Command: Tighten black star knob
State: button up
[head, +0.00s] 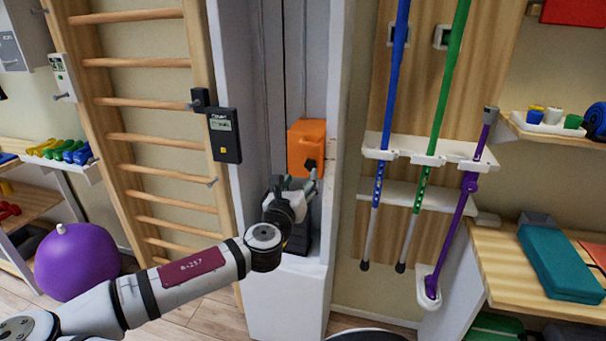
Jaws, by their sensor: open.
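The black star knob (310,164) shows as a small dark shape at the lower right of an orange block (305,138) on the white column. My gripper (314,181) is open and empty, just below the knob in the picture. Its fingers point up toward the knob. I cannot tell whether a fingertip touches it. The lower edge of the knob lies close to the fingertips.
The white column's side walls (342,120) stand on both sides of the block. Wooden wall bars (150,140) and a black display unit (224,135) are to the left. Blue, green and purple poles hang in a white rack (430,155) to the right. A purple ball (76,262) lies at lower left.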

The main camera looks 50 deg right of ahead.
aim_at(310, 164)
jog(key=x, duration=0.7)
jog(key=shift+d+r, duration=0.1)
jog(key=shift+d, duration=0.15)
jog(key=c, duration=1.2)
